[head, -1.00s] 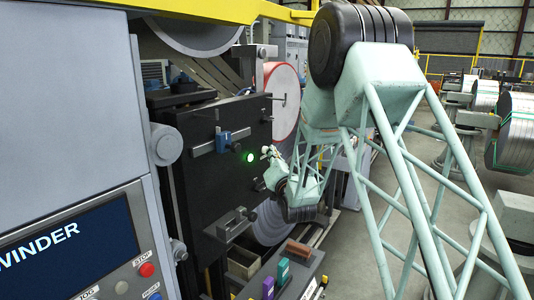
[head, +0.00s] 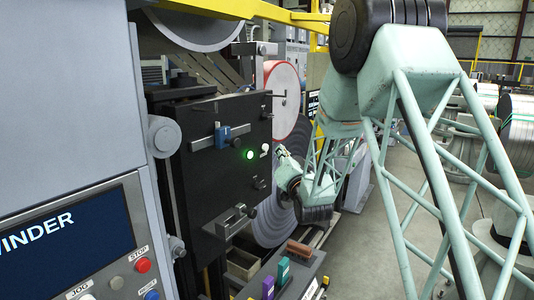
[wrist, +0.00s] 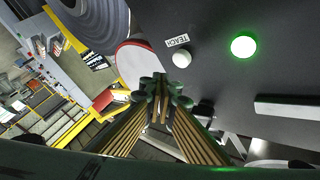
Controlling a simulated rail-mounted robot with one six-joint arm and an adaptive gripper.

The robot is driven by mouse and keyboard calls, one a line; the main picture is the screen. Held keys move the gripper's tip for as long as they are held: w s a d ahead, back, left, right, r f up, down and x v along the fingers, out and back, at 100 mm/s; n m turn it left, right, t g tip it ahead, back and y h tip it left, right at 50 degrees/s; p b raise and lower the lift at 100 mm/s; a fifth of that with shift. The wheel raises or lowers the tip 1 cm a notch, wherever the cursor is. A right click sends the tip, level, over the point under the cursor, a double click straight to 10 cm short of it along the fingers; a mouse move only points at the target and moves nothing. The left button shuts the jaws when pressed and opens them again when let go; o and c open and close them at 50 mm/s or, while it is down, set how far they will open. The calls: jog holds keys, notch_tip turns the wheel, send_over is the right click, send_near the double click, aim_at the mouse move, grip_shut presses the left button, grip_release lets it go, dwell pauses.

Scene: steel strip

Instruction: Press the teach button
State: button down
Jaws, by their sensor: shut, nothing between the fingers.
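The teach button is a small white round knob (wrist: 182,59) beside a label reading TEACH on the dark panel in the wrist view. It also shows in the head view as a white dot (head: 265,148) right of the green light. My gripper (wrist: 165,84) is shut and empty in the wrist view, its fingertips below and left of the knob in the picture. In the head view my gripper (head: 281,153) is just right of the knob, with a visible gap between them. I cannot judge the exact distance to the panel.
A lit green light (wrist: 244,46) sits beside the knob on the panel. A metal bracket with a blue block (head: 222,137) and a lower clamp (head: 236,220) stick out from the panel.

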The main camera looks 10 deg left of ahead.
jog(key=shift+s+d+b, duration=0.25)
jog(key=shift+d+b, duration=0.1)
jog(key=shift+d, duration=0.1)
jog(key=shift+s+d+b, duration=0.2)
jog(key=shift+d+b, duration=0.1)
jog(key=shift+d, duration=0.15)
jog(key=shift+d+r, duration=0.1)
jog(key=s+d+r+n+g+h, duration=0.1)
jog(key=s+d+r+g+h, duration=0.25)
jog(key=s+d, duration=0.7)
jog(key=s+d+r+n+g+h, duration=0.15)
jog(key=s+d+g, duration=0.4)
jog(key=s, duration=0.85)
jog(key=s+d+f+g, duration=0.1)
jog(key=s+d+g, duration=0.1)
jog(key=s, duration=1.3)
jog(key=s+d+f+g+h, duration=0.1)
jog(key=s+d, duration=0.3)
jog(key=s, duration=1.1)
jog(key=s+d+f+n+g, duration=0.1)
jog(key=s+d+f+g, duration=0.1)
jog(key=s, duration=1.4)
jog(key=shift+d+f+g, duration=0.3)
jog(key=shift+d+f, duration=0.35)
jog(key=shift+d, duration=0.2)
